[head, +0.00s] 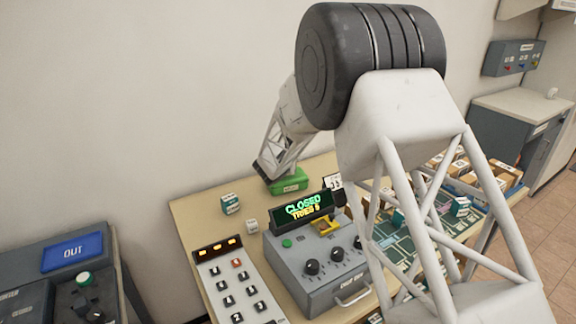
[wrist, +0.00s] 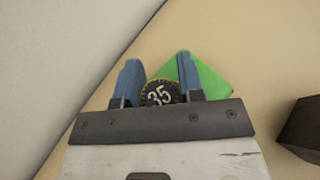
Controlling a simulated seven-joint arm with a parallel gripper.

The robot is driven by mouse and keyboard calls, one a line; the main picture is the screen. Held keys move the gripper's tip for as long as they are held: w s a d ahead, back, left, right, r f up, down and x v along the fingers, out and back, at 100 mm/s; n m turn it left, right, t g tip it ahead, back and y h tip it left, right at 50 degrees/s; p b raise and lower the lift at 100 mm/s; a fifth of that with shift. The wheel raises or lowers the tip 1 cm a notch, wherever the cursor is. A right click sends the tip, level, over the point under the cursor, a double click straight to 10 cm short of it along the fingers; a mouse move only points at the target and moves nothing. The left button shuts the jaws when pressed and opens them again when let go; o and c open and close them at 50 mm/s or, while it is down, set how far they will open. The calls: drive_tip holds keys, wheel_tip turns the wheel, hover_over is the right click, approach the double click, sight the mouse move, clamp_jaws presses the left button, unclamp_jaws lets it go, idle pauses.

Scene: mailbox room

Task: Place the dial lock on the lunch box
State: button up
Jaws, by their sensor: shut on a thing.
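The dial lock (wrist: 161,93) is a dark round dial with a yellowish rim and the white number 35. In the wrist view it sits between the two blue fingers of my gripper (wrist: 158,84), which is shut on it. The green lunch box (wrist: 212,80) shows just beyond the fingers, partly hidden by the right one. In the head view the lunch box (head: 289,182) lies at the back of the table, with the end of my arm right beside its left end. My fingers and the lock cannot be made out there. I cannot tell whether the lock touches the box.
A grey console (head: 318,266) with a "CLOSED" display stands in front of the lunch box. A button panel (head: 236,283), a teal box (head: 230,204) and a white cube (head: 252,226) are to its left. A wall rises behind the table. Trays with boxes lie at right.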

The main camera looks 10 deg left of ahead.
drive_tip(key=shift+f, duration=0.65)
drive_tip(key=shift+f, duration=0.15)
drive_tip(key=o, duration=1)
drive_tip(key=shift+c, duration=0.2)
drive_tip(key=d+v, duration=0.1)
drive_tip(key=v, duration=1.1)
drive_tip(key=shift+a, duration=0.4)
